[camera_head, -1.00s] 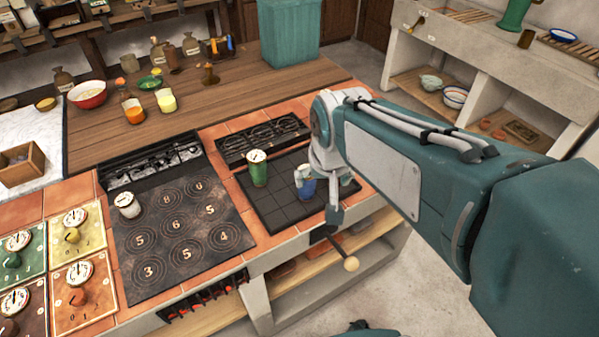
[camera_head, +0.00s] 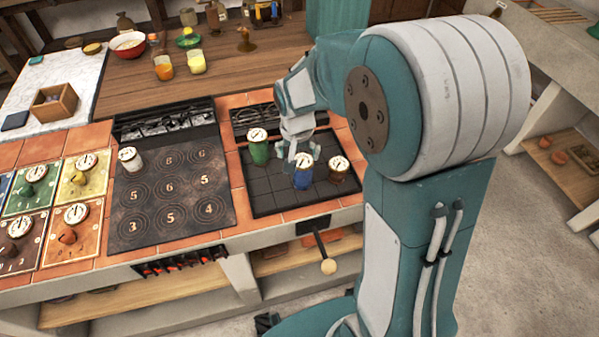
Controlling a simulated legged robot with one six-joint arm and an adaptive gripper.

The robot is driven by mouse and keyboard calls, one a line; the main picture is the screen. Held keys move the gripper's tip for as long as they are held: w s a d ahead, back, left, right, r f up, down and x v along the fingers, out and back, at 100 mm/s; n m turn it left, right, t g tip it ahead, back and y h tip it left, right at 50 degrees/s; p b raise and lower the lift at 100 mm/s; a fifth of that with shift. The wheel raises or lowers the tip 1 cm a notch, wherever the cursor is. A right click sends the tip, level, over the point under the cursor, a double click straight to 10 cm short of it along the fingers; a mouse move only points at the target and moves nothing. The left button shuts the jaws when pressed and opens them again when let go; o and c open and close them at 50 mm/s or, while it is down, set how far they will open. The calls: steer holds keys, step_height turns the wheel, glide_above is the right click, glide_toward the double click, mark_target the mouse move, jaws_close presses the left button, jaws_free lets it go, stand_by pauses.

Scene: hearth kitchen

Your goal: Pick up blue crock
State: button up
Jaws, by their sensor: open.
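The blue crock (camera_head: 303,176) stands upright on the dark gridded plate (camera_head: 268,196), with a white dial-like top. My gripper (camera_head: 292,152) is just behind and to the left of the blue crock, low over the plate, between it and the green crock. Its jaws are open, though the fingers are small and partly hidden. I cannot tell whether a finger touches the blue crock. The green crock (camera_head: 259,151) stands to the left and the brown crock (camera_head: 339,172) to the right on the same plate.
A white crock (camera_head: 130,160) stands on the dark numbered hob (camera_head: 169,194) at the left. Glass jars (camera_head: 163,68) and a red bowl (camera_head: 129,44) are on the wooden counter behind.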

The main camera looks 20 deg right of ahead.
mark_target(304, 160)
steer(key=shift+d+f, duration=0.2)
steer(key=shift+f, duration=0.4)
steer(key=shift+w+d+f, duration=0.1)
steer(key=shift+d+f, duration=0.1)
steer(key=shift+d, duration=0.1)
steer(key=f, duration=0.4)
steer(key=shift+w+d+f, duration=0.25)
steer(key=shift+w+d, duration=0.1)
steer(key=shift+d, duration=0.05)
steer(key=shift+a+f, duration=0.25)
steer(key=shift+a, duration=0.05)
steer(key=shift+d, duration=0.25)
steer(key=c, duration=1.2)
